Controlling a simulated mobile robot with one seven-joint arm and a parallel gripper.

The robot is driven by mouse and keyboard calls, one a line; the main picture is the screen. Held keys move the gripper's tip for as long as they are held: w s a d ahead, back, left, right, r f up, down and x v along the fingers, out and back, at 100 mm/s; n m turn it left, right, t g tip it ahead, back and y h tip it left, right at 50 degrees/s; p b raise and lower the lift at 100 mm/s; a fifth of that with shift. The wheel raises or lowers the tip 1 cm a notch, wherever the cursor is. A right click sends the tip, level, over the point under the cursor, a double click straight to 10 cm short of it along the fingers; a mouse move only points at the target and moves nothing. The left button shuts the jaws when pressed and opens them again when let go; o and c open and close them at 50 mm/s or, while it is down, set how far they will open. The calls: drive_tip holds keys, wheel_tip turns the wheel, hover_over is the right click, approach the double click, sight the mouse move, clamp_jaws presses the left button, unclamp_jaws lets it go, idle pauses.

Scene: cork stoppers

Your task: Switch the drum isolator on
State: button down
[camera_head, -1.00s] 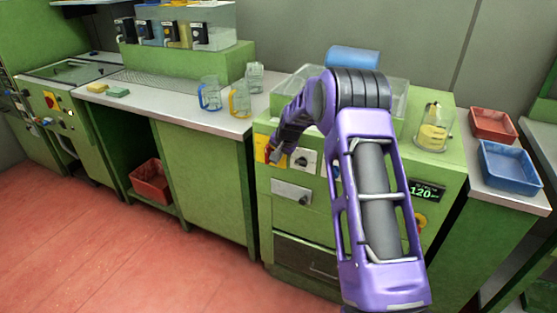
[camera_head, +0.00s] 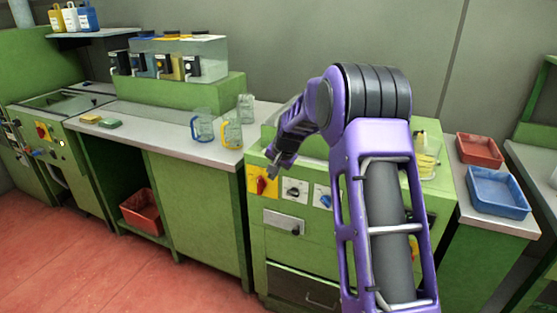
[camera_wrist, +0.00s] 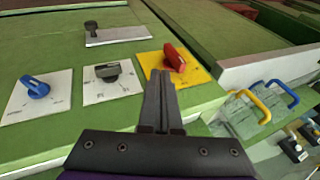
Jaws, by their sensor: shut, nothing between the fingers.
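A red rotary handle (camera_head: 261,185) on a yellow plate (camera_head: 254,176) is at the upper left of the green machine's front. In the wrist view the red handle (camera_wrist: 174,57) lies at a slant across the yellow plate (camera_wrist: 198,74). I cannot read any position marks. My gripper (camera_head: 273,172) is shut and empty, at the plate's upper right edge in the head view. In the wrist view its fingertips (camera_wrist: 159,74) are just beside the handle, over the plate's edge. I cannot tell whether they touch it.
Beside the plate are a black knob (camera_head: 293,191) and a blue knob (camera_head: 325,200) on white plates. A drawer-like latch plate (camera_head: 283,222) is below. Glass mugs (camera_head: 231,134) stand on the left counter. Trays (camera_head: 498,190) lie right.

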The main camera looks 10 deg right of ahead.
drive_tip(key=v, duration=0.8)
drive_tip(key=shift+f, duration=0.1)
